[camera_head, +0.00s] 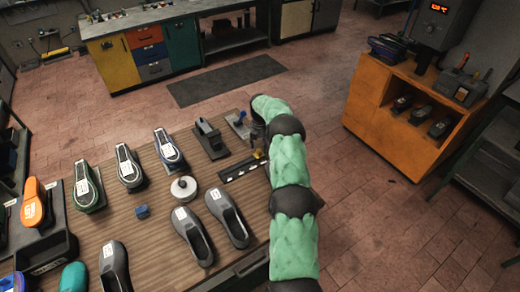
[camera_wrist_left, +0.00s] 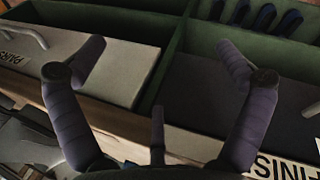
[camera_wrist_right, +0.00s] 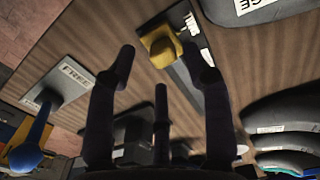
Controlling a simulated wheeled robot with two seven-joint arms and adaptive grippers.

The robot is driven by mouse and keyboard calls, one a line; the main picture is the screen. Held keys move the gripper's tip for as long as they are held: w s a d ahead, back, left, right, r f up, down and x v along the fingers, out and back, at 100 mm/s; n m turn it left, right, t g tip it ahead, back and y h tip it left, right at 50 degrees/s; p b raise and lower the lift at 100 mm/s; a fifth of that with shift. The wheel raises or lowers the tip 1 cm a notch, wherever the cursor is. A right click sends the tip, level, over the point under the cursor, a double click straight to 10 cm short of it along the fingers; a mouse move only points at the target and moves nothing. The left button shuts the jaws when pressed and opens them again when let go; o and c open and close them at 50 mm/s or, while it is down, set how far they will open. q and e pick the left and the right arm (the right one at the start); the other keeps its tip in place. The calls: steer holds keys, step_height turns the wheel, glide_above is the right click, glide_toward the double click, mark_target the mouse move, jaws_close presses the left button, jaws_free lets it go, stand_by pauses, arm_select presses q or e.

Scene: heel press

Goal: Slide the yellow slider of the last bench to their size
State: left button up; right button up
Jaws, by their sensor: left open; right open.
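The yellow slider (camera_head: 258,155) sits at the far right end of a black gauge strip (camera_head: 236,171) with white marks on the wooden bench. In the right wrist view the yellow slider (camera_wrist_right: 160,46) lies just beyond and between my spread fingertips, with the black strip (camera_wrist_right: 205,85) running beside it. My right gripper (camera_wrist_right: 161,58) is open and empty above the bench; in the head view it (camera_head: 257,143) is partly hidden by its arm. I cannot tell whether a finger touches the slider. My left gripper (camera_wrist_left: 160,60) is open and empty, outside the head view.
Grey shoes (camera_head: 228,216) and labelled shoes (camera_head: 130,168) stand on the bench (camera_head: 150,225). Labelled boxes (camera_wrist_left: 85,65) lie below the left gripper. An orange cabinet (camera_head: 368,90) stands right.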

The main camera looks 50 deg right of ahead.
mark_target(260, 150)
step_height(260, 150, up, 8)
stand_by(0.4)
steer(key=shift+r, duration=0.1)
